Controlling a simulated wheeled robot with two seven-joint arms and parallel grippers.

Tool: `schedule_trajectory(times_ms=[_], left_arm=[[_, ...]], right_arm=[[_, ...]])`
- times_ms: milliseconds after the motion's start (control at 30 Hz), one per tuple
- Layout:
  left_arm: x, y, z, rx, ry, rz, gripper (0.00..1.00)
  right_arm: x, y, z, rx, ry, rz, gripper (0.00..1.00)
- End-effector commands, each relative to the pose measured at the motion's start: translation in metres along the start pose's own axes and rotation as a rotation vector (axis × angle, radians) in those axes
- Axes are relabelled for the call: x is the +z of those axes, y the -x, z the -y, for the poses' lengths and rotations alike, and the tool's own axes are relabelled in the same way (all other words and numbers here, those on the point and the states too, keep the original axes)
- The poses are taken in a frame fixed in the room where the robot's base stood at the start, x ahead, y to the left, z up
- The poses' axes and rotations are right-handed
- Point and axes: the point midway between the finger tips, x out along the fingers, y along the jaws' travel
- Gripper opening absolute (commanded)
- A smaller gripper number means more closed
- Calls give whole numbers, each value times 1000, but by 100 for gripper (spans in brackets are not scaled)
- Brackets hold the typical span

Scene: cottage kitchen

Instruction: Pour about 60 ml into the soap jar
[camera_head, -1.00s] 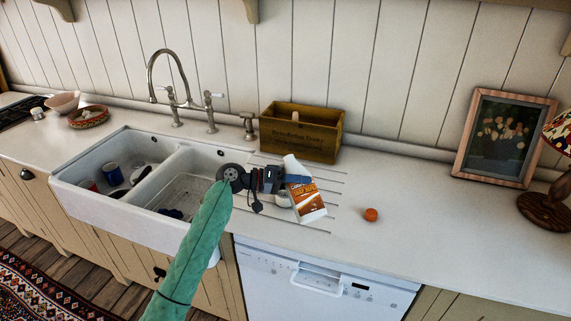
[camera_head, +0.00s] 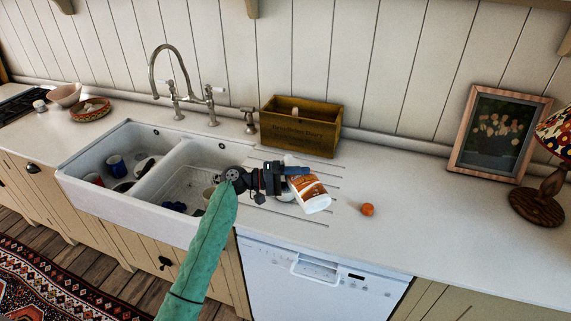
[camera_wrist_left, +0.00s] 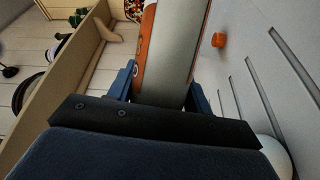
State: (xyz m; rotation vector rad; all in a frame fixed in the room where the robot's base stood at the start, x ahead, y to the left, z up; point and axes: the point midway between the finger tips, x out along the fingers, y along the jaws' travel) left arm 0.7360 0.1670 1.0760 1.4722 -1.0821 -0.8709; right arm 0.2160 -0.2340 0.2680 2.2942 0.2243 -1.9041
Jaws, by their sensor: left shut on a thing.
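My left gripper (camera_head: 284,178) is shut on a white bottle with an orange label (camera_head: 309,188), over the ribbed draining area right of the sink. The bottle is tilted, and its upper end is partly hidden behind the gripper. In the left wrist view the bottle (camera_wrist_left: 172,50) stands between the two blue fingers. A pale rounded thing (camera_wrist_left: 272,155) shows at the lower right of that view; it may be the soap jar, but I cannot tell. In the head view the jar is not clearly visible near the gripper. I see no liquid stream. My right gripper is not in view.
An orange cap (camera_head: 367,209) lies on the counter right of the bottle. A wooden box (camera_head: 301,128) stands behind the gripper. The double sink (camera_head: 130,205) holds mugs and dishes. A picture frame (camera_head: 500,134) and a lamp (camera_head: 540,200) stand at the right. The counter between is clear.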

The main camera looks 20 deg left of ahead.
Motion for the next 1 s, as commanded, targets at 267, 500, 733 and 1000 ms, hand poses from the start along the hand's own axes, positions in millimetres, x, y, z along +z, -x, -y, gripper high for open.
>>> schedule_trajectory(times_ms=[267,500,733,1000], left_arm=[[-1,0,-4,13,29,-3,17],[-1,0,-6,21,51,-5,17],[-2,0,-9,33,78,-8,17],[-2,0,-14,48,114,-11,17]], right_arm=[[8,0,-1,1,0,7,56],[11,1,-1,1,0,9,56],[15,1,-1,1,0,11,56],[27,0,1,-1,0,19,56]])
